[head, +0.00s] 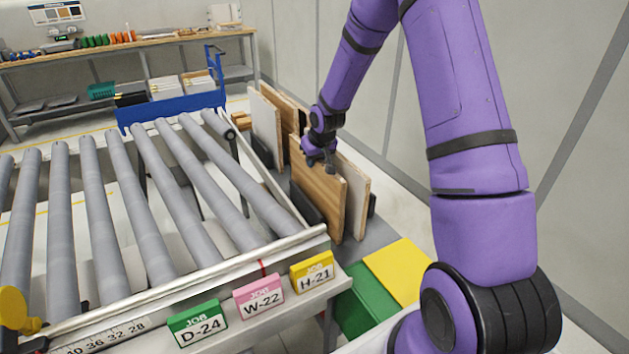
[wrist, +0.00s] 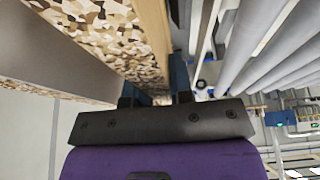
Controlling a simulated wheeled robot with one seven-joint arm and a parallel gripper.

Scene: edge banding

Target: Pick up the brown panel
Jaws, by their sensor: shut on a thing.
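The brown panel (head: 316,196) stands upright on edge in the rack beside the roller conveyor. Its wood-grain face is toward the conveyor. My gripper (head: 320,162) is at its top edge, pointing down. In the wrist view my gripper (wrist: 153,92) has one finger on each side of the brown panel's speckled chipboard edge (wrist: 128,62), shut on it. The panel's foot appears to be at rack level, and I cannot tell whether it is lifted.
A pale panel (head: 356,188) stands close on the right of the brown one. A white panel (head: 265,132) and other brown boards stand behind. The roller conveyor (head: 150,200) lies left, with job cards along its front rail. Green (head: 361,312) and yellow (head: 397,268) surfaces lie in front.

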